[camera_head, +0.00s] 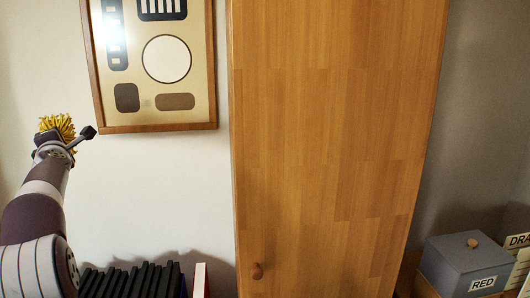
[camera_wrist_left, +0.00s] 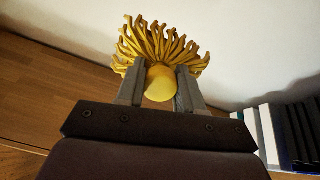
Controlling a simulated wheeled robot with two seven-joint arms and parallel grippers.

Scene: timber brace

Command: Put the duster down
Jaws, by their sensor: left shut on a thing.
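The duster (camera_wrist_left: 160,48) has a fringe of yellow strands and a round yellow handle end. In the left wrist view my left gripper (camera_wrist_left: 161,85) is shut on the handle, one finger on each side. In the head view the duster (camera_head: 58,124) shows as a yellow tuft at the left, beyond my raised left arm. My left gripper (camera_head: 62,141) is mostly hidden there behind the wrist. My right gripper is not in view.
A framed picture (camera_head: 155,127) hangs on the wall. A tall wooden cabinet (camera_head: 330,150) with a round knob stands in the middle. Dark books (camera_head: 130,282) stand at the lower left. A grey box (camera_head: 462,266) labelled RED sits at the lower right. Wooden floor (camera_wrist_left: 40,70) shows in the wrist view.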

